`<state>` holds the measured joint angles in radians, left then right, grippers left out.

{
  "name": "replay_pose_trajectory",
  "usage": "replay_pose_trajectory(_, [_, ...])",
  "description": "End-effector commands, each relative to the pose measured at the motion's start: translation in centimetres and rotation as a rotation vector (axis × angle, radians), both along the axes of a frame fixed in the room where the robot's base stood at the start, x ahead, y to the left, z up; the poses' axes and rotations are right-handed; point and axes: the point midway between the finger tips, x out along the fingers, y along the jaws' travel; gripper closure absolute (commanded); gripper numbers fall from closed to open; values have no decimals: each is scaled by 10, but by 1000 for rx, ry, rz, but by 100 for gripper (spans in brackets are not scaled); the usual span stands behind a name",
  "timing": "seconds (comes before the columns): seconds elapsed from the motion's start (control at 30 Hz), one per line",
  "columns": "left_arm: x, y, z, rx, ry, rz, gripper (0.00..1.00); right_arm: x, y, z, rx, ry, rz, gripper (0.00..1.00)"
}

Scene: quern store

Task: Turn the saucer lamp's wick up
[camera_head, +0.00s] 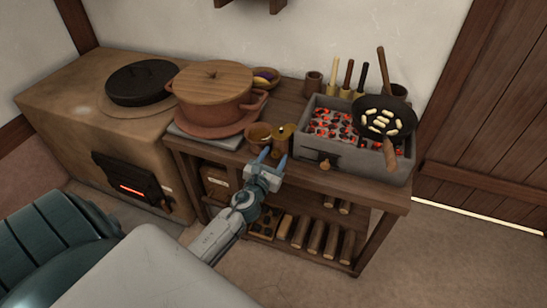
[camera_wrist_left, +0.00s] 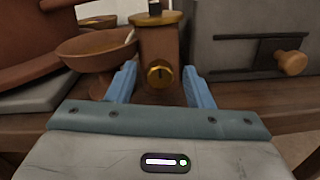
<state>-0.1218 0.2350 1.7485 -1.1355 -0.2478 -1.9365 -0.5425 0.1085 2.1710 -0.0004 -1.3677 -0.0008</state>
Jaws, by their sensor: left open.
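The saucer lamp's brown upright body (camera_head: 282,143) stands at the front edge of the wooden bench. In the left wrist view the body (camera_wrist_left: 172,44) has a brass collar on top and a round brass knob (camera_wrist_left: 160,74) low on its front. A shallow brown saucer (camera_wrist_left: 92,52) with a pale tip at its rim is left of the body; I cannot tell if they join. My left gripper (camera_head: 273,155) is open, its blue fingers either side of the knob in the wrist view (camera_wrist_left: 160,80). I see no contact. My right gripper is not in view.
A grey brazier (camera_head: 366,157) with glowing coals and a pan (camera_head: 386,117) stands right of the lamp. A lidded brown pot (camera_head: 213,112) stands left, and a clay stove (camera_head: 62,120) further left. Logs (camera_head: 317,238) lie on the shelf below.

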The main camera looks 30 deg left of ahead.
Motion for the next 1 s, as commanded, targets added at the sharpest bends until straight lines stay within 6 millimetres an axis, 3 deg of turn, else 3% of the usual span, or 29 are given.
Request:
replay_pose_trajectory(0.13, [0, 0, 0, 0, 0, 0, 57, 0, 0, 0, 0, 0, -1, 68])
replay_pose_trajectory(0.33, [0, 0, 0, 0, 0, 0, 96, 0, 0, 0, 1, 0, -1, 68])
replay_pose_trajectory(0.37, [0, 0, 0, 0, 0, 0, 98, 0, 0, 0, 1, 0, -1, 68])
replay_pose_trajectory(0.7, [-1, 0, -1, -49, -12, 0, 98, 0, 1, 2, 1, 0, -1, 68])
replay_pose_trajectory(1.0, [-1, 0, -3, -244, -58, 0, 98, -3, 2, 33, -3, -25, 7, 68])
